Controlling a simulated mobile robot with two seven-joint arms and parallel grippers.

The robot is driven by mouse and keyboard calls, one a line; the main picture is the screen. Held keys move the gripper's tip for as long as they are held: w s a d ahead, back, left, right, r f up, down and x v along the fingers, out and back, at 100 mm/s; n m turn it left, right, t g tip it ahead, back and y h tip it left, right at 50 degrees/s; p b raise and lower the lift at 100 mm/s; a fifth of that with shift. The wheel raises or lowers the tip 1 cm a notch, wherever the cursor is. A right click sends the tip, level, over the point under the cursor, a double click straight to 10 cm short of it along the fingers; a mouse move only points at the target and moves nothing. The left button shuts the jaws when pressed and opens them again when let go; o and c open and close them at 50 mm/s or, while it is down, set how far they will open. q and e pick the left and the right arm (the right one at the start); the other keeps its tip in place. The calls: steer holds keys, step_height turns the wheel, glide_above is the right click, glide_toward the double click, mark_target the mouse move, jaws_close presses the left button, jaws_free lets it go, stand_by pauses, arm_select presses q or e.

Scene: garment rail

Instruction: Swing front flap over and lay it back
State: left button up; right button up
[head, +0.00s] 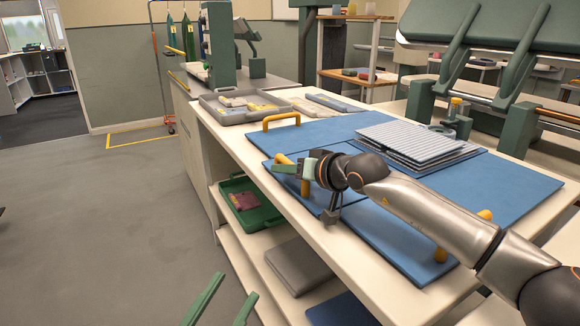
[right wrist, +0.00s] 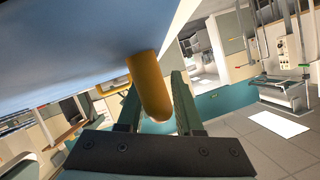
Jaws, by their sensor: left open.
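A blue folding board (head: 350,128) lies on the table with its panels flat. The front flap (head: 400,245) runs along the near table edge. A striped light-grey folded garment (head: 415,138) sits on the board's middle. My right gripper (head: 300,170) is at a yellow handle (head: 284,158) at the board's near left. In the right wrist view this yellow handle (right wrist: 150,85) stands between the green fingers (right wrist: 155,100), under a blue panel (right wrist: 70,50); I cannot tell whether both fingers touch it. My left gripper (head: 222,300) is open and empty, low over the floor.
A grey tray (head: 240,108) with items stands at the table's far left. A green crate (head: 245,205) and a grey folded cloth (head: 298,265) are on the shelf below. A green press (head: 500,30) stands behind right. The floor at left is clear.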

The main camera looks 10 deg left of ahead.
steer(key=shift+d+r, duration=0.2)
steer(key=shift+s+d+r, duration=0.2)
steer(key=shift+d, duration=0.15)
steer(key=v, duration=0.9)
steer(key=shift+s+d, duration=0.25)
steer(key=shift+s, duration=0.1)
arm_select(q)
steer(key=shift+w+a+f+n+g+y, duration=0.1)
steer(key=shift+w+f+n+g+y, duration=0.15)
steer(key=shift+f, duration=0.35)
steer(key=shift+w+f+n+g+y, duration=0.15)
steer(key=shift+w+f+n+y, duration=0.15)
steer(key=shift+f, duration=0.25)
arm_select(e)
steer(key=shift+v, duration=0.8)
